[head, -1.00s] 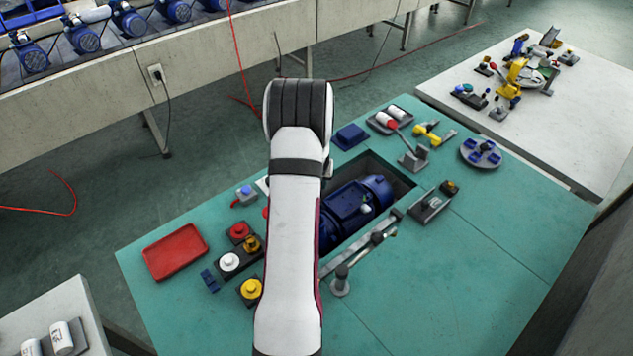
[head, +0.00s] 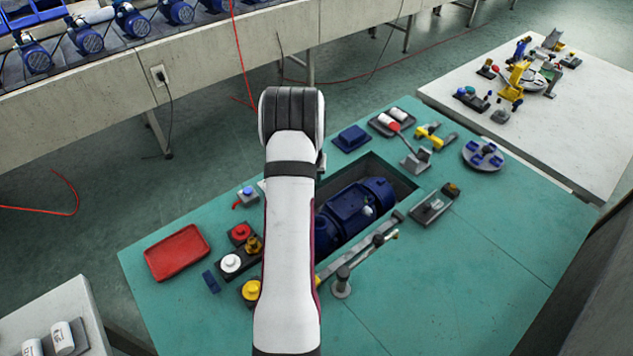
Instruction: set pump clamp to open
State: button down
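A blue pump (head: 352,207) lies in a dark rectangular recess in the green bench top (head: 450,285); my arm covers its left end. A long grey bar with posts (head: 362,252) lies along the near side of the recess. I cannot tell for certain which of these is the pump clamp. My white arm reaches over the bench, left of the lever. My gripper is hidden behind the arm.
A red tray (head: 177,253) lies at the left. Red, white and yellow round buttons (head: 230,263) sit beside my arm. A blue block (head: 351,138), a round grey plate (head: 483,155) and a grey device (head: 433,207) stand around the recess. The front right bench is clear.

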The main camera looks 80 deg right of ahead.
jog(key=shift+w+d, duration=0.2)
jog(key=shift+w, duration=0.05)
jog(key=c, duration=0.6)
grip_release()
jog(key=shift+a+r, duration=0.1)
jog(key=shift+r, duration=0.05)
jog(key=v, duration=1.5)
jog(key=shift+a+r, duration=0.2)
